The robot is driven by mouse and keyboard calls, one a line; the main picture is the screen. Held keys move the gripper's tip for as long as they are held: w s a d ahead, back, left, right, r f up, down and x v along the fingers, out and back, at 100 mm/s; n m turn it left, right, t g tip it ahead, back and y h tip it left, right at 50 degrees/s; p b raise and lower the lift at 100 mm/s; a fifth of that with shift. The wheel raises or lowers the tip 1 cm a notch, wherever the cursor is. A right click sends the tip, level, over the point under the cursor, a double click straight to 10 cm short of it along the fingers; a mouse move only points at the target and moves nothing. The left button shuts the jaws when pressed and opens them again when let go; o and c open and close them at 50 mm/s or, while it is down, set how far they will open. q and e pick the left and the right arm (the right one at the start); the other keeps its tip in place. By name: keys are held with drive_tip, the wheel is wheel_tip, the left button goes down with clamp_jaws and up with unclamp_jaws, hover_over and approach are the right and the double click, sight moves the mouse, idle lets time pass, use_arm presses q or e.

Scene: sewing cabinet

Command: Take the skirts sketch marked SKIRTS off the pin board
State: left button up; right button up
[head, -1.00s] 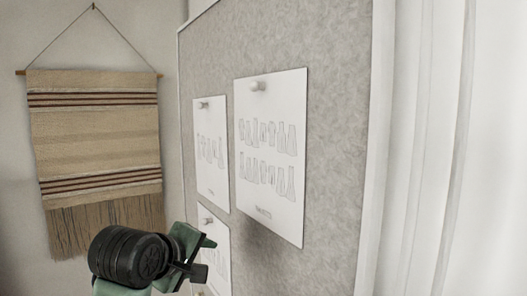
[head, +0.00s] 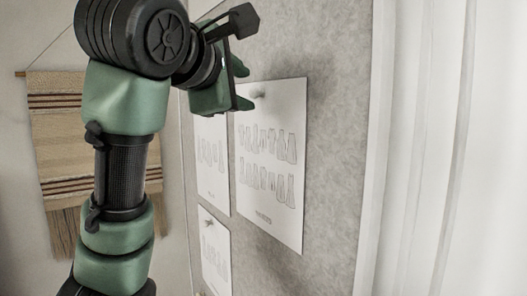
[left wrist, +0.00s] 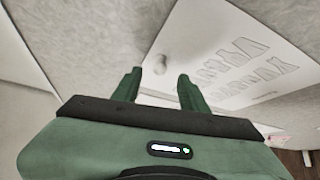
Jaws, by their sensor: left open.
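A large white sketch sheet (head: 270,215) with two rows of skirt-like outlines hangs on the grey pin board (head: 338,120). Its small caption is too blurred to read. A pale round pin (head: 258,95) holds it near the top. My left gripper (head: 243,84) is open and empty, at the sheet's upper left edge close to the pin. In the left wrist view the pin (left wrist: 160,64) shows just beyond the gap between the two green fingertips (left wrist: 159,77), and the sheet (left wrist: 205,35) extends to the right. My right gripper is not in view.
Two smaller pinned sheets, an upper one (head: 211,178) and a lower one (head: 214,262), hang left of the large sheet. A fringed woven hanging (head: 52,120) is on the left wall. A white curtain (head: 450,150) stands right of the board.

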sight(250, 93)
use_arm(q)
drive_tip(key=p+x, duration=0.2)
drive_tip(key=x, duration=0.1)
drive_tip(key=shift+w+r, duration=0.1)
drive_tip(key=shift+w, duration=0.05)
drive_tip(key=shift+w+d+f, duration=0.1)
drive_tip(key=shift+w+f, duration=0.1)
drive_tip(key=shift+w, duration=0.05)
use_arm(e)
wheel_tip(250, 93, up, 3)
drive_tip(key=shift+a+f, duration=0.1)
use_arm(q)
clamp_jaws()
